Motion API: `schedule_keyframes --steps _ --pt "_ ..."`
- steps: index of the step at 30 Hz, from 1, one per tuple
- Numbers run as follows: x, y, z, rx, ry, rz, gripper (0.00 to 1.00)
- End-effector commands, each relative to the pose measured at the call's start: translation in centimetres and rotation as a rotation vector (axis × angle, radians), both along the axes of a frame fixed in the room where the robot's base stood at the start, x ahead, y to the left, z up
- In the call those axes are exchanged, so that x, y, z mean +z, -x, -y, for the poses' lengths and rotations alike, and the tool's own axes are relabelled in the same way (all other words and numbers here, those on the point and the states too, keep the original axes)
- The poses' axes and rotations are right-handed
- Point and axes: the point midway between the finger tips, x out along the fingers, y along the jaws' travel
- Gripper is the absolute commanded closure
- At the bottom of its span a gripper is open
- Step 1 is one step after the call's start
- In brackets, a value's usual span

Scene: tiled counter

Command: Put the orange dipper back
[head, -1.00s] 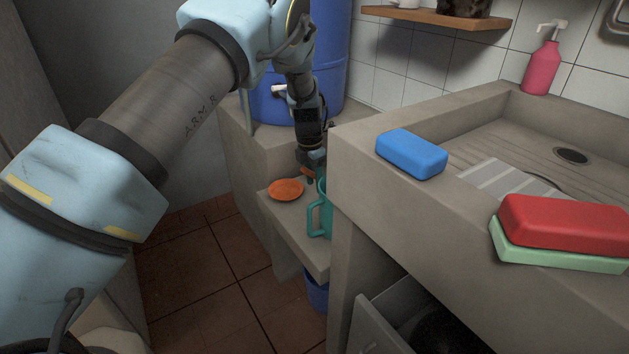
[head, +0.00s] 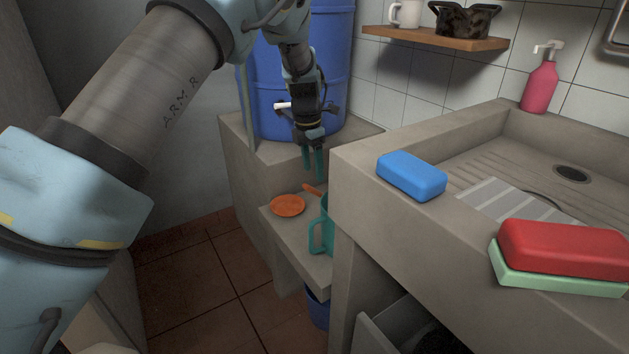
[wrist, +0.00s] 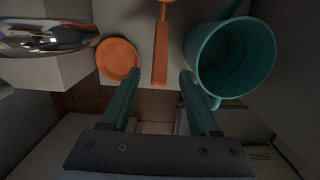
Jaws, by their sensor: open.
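The orange dipper (head: 312,189) is on the low stone ledge (head: 286,231); in the head view only a short orange part shows beside the teal mug. In the wrist view its straight handle (wrist: 160,55) points toward my gripper, and its far end is cut off by the top edge. My gripper (head: 313,168) hangs fingers down above the ledge. It is open and empty. In the wrist view the handle lies between the lines of the two teal fingers (wrist: 159,75), apparently with a gap below them.
An orange round dish (head: 288,205) lies left of the dipper, and a teal mug (head: 323,232) stands right of it, close to the counter wall. A blue barrel (head: 275,70) with a tap stands behind. A blue sponge (head: 411,175) lies on the counter edge.

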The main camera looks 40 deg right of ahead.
Motion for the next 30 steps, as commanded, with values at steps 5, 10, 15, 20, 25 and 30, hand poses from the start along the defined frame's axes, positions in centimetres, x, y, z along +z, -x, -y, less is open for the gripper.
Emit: schedule_keyframes --steps 5,10,15,20,25,30 --pt "1.5 0.0 -0.2 0.000 -0.001 -0.001 0.38" --pt "1.6 0.0 -0.2 0.000 -0.001 -0.001 0.38" --pt "2.1 -1.1 -1.8 -0.024 0.000 0.005 0.38" --pt "4.1 -5.1 -10.0 -0.185 0.002 0.035 0.38" --pt "6.5 -7.2 -23.0 -0.506 -0.009 0.092 0.38" --pt "8.1 -5.1 -34.9 -0.869 -0.044 0.153 0.38"
